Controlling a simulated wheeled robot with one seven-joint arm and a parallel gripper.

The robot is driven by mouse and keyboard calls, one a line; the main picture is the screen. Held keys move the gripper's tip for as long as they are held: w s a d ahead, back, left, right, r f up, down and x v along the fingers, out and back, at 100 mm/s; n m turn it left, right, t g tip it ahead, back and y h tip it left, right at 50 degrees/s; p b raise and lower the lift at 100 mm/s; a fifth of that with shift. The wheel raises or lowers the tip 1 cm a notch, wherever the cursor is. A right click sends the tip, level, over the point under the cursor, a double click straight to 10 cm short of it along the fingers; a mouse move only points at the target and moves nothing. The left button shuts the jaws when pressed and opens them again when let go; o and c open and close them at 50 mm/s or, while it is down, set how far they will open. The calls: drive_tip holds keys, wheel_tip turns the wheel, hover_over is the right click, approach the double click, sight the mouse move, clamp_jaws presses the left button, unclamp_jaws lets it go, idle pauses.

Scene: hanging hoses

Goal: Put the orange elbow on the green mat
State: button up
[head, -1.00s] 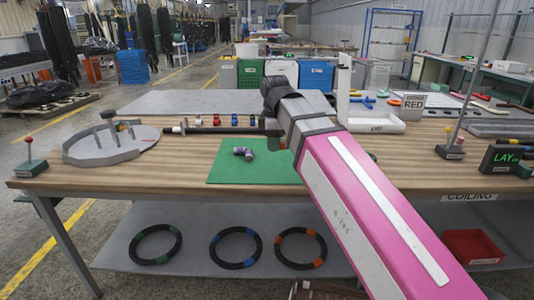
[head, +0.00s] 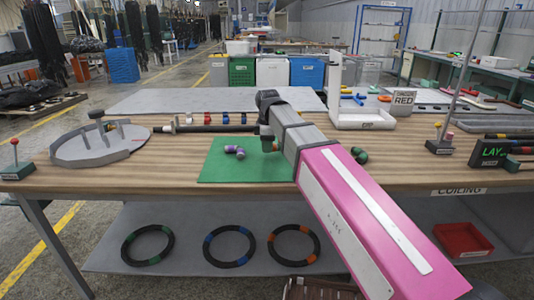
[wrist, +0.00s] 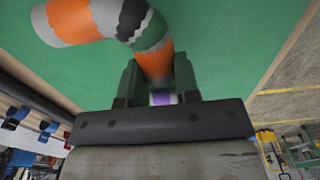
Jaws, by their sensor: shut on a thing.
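The orange elbow (wrist: 68,20), a bent pipe piece with orange, grey and dark bands, shows in the wrist view. My gripper (wrist: 157,80) is shut on one end of it, and the other end sticks out to the upper left. The green mat (wrist: 225,45) fills the background behind it. In the head view my gripper (head: 269,145) is over the right part of the green mat (head: 225,172).
A green and dark elbow (head: 359,155) lies on the table right of my arm. A grey round fixture (head: 95,147) stands at the left.

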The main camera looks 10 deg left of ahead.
drive_tip(key=shift+f, duration=1.5)
drive_tip(key=shift+f, duration=0.1)
drive_tip(key=o, duration=0.9)
wheel_tip(320, 180, up, 12)
drive_tip(key=shift+d+r, duration=0.1)
